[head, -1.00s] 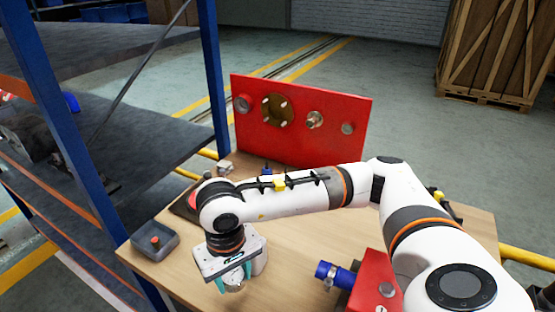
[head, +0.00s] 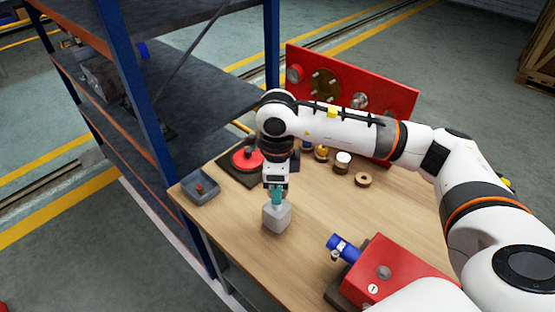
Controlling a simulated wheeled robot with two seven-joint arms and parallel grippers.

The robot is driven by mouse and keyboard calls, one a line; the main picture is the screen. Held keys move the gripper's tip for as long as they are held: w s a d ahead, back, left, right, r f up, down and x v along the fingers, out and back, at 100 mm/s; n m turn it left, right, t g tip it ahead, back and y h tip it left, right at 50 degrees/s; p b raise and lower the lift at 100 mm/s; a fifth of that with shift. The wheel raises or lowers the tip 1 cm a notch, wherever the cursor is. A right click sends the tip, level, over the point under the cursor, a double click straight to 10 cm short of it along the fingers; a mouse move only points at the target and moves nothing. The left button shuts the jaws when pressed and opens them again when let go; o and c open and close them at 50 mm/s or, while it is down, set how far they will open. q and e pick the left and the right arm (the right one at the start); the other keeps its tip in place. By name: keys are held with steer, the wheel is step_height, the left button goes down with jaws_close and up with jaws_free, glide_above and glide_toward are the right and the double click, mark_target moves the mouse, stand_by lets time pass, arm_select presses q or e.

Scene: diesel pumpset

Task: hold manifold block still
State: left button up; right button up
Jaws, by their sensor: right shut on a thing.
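My right gripper (head: 276,202) points down over the wooden table, with teal fingers shut on the top of a light grey block (head: 277,218). The block looks upright, at or close to the tabletop; I cannot tell if its base touches. A red block (head: 395,270) with a blue cylindrical fitting (head: 343,247) sits on a dark base at the table's front right. Neither block is marked, so I cannot tell for certain which is the manifold block. My left gripper is out of view.
A grey tray (head: 199,189) with a small red part is left of the gripper. Behind it are a red round part (head: 247,159) on a dark plate, small brass parts and a ring (head: 363,180). A red panel (head: 390,97) stands at the back. Blue-framed shelving (head: 137,90) is left.

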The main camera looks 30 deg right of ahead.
steer(key=r+m, duration=0.1)
steer(key=m, duration=0.1)
steer(key=w+r+m+p, duration=0.1)
steer(key=shift+w+d+m, duration=0.1)
steer(key=shift+d+m, duration=0.1)
steer(key=shift+m, duration=0.2)
steer(key=m, duration=0.2)
steer(key=m+p, duration=0.1)
steer(key=shift+w+d+r, duration=0.3)
steer(key=shift+w+r, duration=0.05)
steer(key=shift+r, duration=0.05)
steer(key=shift+f, duration=0.1)
steer(key=shift+b, duration=0.4)
steer(key=shift+f+b, duration=1.05)
steer(key=shift+f, duration=0.2)
